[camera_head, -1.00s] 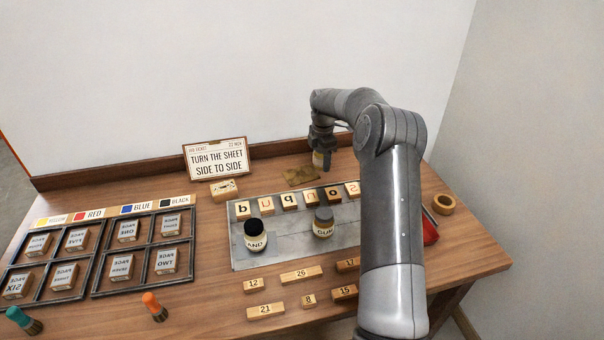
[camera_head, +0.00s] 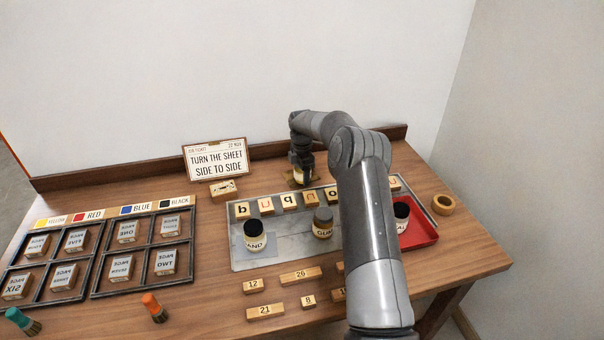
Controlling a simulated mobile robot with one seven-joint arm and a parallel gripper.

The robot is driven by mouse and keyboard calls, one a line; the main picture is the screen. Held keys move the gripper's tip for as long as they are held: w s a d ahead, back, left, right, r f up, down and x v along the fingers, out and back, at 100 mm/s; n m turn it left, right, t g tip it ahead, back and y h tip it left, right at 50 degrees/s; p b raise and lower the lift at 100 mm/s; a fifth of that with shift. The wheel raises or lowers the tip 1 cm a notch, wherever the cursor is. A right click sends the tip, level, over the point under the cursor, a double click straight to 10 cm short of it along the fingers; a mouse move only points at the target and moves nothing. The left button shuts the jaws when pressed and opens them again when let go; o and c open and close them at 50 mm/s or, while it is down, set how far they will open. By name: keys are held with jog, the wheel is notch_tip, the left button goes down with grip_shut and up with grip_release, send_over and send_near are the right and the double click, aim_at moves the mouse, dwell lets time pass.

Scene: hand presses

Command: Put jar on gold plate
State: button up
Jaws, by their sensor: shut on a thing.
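My gripper (camera_head: 302,164) is shut on a jar (camera_head: 298,176), a small jar with a pale label and dark parts, at the back of the table. The gold plate (camera_head: 287,178) is a small flat piece behind the row of letter blocks. The jar is at the plate in the head view and covers most of it. I cannot tell whether the jar touches the plate or is just above it.
Two other jars (camera_head: 255,236) (camera_head: 323,222) stand on the grey sheet, and another (camera_head: 401,216) is in the red tray (camera_head: 420,234). Letter blocks (camera_head: 291,200) line the sheet's back edge. A sign (camera_head: 215,158) stands left of the plate. A tape roll (camera_head: 443,204) lies at right.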

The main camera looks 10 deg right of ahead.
jog(key=o, duration=0.8)
jog(key=shift+f, duration=0.15)
